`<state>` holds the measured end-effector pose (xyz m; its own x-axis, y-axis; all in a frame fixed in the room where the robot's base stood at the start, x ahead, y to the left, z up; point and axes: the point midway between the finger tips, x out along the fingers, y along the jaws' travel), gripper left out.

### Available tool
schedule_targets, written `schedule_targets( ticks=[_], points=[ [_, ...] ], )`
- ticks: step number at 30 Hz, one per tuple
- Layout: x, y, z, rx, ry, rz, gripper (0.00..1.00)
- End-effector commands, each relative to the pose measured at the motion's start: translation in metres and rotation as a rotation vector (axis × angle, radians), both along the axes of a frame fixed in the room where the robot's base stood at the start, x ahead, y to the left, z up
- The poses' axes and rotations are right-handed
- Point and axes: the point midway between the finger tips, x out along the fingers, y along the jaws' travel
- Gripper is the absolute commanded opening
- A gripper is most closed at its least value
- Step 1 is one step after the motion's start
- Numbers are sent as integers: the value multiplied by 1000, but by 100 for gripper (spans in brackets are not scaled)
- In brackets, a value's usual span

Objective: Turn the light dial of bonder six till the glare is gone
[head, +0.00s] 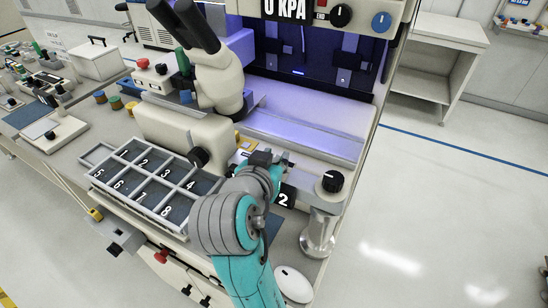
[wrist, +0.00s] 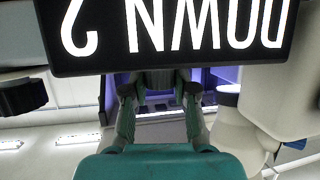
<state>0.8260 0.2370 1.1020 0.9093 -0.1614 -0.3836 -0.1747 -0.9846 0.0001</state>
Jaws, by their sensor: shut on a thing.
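My gripper (head: 270,160) is low in front of the microscope bonder (head: 180,125) in the head view, partly hidden by my own arm. In the wrist view its two fingers (wrist: 160,82) close on something dark that I cannot make out. A black knob with a white mark (head: 332,181) stands on a metal post to the right of my gripper. Another black knob (head: 198,157) is on the bonder's side, left of my gripper. I see no number six naming this bonder, and cannot tell which knob is the light dial.
A black sign reading DOWN 2 (wrist: 170,30) is upside down, close above my fingers in the wrist view. A numbered compartment tray (head: 150,190) lies left of my arm. A panel above has a blue knob (head: 381,22).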

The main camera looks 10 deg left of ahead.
Motion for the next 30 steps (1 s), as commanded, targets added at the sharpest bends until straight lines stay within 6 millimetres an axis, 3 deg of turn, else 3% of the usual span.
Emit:
schedule_targets(
  ticks=[15,28,29,30],
  points=[
    [1,-1,0,0,0,321,0],
    [0,0,0,-1,-1,351,0],
    [0,0,0,-1,-1,351,32],
    [0,0,0,-1,-1,351,42]
  ],
)
